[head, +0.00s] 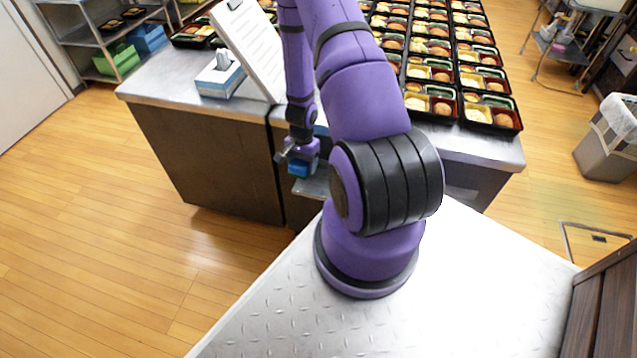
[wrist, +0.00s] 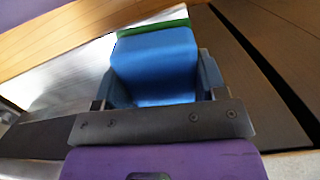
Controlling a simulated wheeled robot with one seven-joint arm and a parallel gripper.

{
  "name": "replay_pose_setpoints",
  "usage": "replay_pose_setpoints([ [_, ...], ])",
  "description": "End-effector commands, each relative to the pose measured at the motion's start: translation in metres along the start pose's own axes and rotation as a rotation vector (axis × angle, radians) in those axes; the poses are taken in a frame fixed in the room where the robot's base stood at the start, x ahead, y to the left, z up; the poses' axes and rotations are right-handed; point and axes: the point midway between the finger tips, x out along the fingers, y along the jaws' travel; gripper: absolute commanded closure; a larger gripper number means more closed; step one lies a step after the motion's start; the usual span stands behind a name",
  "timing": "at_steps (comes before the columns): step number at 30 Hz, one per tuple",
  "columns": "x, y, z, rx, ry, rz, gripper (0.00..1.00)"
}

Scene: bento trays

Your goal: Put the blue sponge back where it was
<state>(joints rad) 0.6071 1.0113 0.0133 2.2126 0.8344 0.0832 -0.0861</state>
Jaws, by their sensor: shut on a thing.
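The blue sponge (wrist: 155,62) has a green layer (wrist: 152,28) along its far edge. My gripper (wrist: 158,85) is shut on it, with a finger on each side. In the head view, my gripper (head: 301,158) hangs low in front of the steel counter, below the counter top's front edge. The sponge (head: 299,170) shows there as a small blue and green block under my gripper. My gripper and arm hide part of it. I cannot tell whether the sponge touches anything below it.
A metal ledge (head: 313,188) is just below the sponge. The steel counter (head: 165,88) holds a tissue box (head: 221,75), a white sheet or board (head: 250,45) and many bento trays (head: 490,113). Shelves (head: 75,27) stand at the back left. The wooden floor at left is clear.

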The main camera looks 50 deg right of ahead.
Motion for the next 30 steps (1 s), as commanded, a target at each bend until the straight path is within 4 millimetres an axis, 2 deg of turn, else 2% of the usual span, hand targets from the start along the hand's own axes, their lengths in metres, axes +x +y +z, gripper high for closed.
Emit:
replay_pose_setpoints([
  [6,-0.002,0.024,-0.026,-0.103,0.101,-0.016,0.61],
  [13,-0.002,0.035,-0.040,-0.168,0.151,-0.027,0.61],
  [24,0.046,0.033,-0.047,-0.171,0.152,-0.028,0.61],
  [30,0.058,0.033,-0.050,-0.171,0.153,-0.028,0.61],
])
